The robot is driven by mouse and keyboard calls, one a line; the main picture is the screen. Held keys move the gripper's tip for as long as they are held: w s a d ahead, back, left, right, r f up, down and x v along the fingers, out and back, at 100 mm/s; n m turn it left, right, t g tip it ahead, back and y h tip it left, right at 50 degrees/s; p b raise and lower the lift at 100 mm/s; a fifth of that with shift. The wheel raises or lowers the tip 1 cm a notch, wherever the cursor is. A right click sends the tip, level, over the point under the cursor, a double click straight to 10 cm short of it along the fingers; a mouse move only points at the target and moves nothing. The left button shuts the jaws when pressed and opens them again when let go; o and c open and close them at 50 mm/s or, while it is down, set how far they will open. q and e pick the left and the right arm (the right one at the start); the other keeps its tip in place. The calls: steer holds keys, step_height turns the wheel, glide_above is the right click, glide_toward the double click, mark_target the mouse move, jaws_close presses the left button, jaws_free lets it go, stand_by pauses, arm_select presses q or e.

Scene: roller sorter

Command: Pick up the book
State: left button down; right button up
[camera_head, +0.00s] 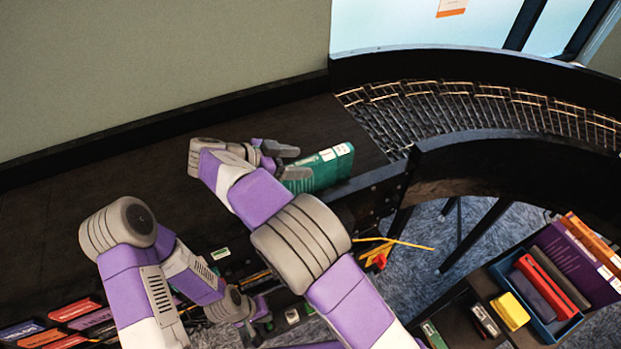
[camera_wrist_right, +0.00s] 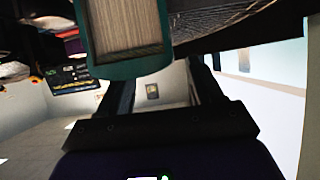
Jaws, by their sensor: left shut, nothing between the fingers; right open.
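A teal book (camera_head: 332,165) with white labels lies near the front edge of the dark shelf, close to the roller track. In the right wrist view its teal cover and page edges (camera_wrist_right: 128,30) fill the upper left, just beyond the fingers. My right gripper (camera_head: 288,161) is open at the book's left end, its fingers spread by the book. I cannot tell whether any part of the book is between them. My left gripper (camera_head: 262,316) is shut and empty, low in front of the shelf and away from the book.
A curved roller track (camera_head: 480,105) with dark side walls runs to the right of the book. A cart with a blue bin (camera_head: 540,300) of books stands at lower right. Several books (camera_head: 75,310) sit at lower left. The shelf top (camera_head: 100,190) at left is clear.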

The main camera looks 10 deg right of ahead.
steer(key=x, duration=0.2)
steer(key=shift+w+d+f, duration=0.15)
steer(key=shift+w+d, duration=0.1)
steer(key=shift+d, duration=0.05)
jaws_close()
stand_by(1.2)
